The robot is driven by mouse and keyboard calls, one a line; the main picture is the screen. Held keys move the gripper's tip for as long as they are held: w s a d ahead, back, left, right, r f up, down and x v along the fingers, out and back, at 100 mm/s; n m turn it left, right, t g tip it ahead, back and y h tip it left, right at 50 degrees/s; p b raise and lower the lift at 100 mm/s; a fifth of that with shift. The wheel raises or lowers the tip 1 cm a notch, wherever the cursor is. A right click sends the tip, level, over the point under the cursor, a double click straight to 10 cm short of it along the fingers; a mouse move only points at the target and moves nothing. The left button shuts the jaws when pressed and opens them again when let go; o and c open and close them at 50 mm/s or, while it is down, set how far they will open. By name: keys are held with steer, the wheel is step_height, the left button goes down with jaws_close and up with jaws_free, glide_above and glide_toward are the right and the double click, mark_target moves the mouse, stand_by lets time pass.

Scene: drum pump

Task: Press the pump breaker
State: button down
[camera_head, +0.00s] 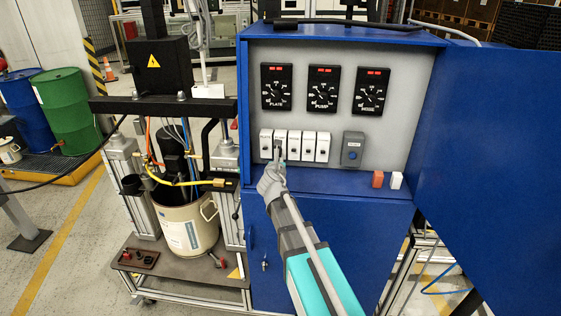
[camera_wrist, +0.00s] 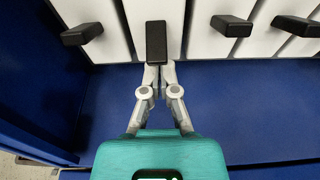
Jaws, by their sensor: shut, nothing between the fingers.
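A row of several white breakers (camera_head: 294,146) with black levers sits low on the grey panel inside the open blue cabinet. The leftmost label seems to read PLATE; I cannot read for sure which is the pump breaker. My gripper (camera_head: 278,160) is shut and empty, its fingertips at the second breaker from the left. In the wrist view my fingertips (camera_wrist: 160,68) meet just below that breaker's black lever (camera_wrist: 156,42). I cannot tell whether they touch it. The neighbouring levers (camera_wrist: 83,34) stand apart on both sides.
Three black dials (camera_head: 322,90) with red displays sit above the breakers. The open blue door (camera_head: 490,150) bounds the right; the pump stand (camera_head: 165,105) is left.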

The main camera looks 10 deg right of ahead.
steer(key=shift+r, duration=0.15)
steer(key=shift+d, duration=0.1)
stand_by(0.4)
steer(key=shift+r+p, duration=0.15)
steer(key=shift+p, duration=0.3)
steer(key=shift+s+a+r+g+p, duration=0.1)
steer(key=shift+s+a+g+p, duration=0.1)
steer(key=shift+g+p, duration=0.5)
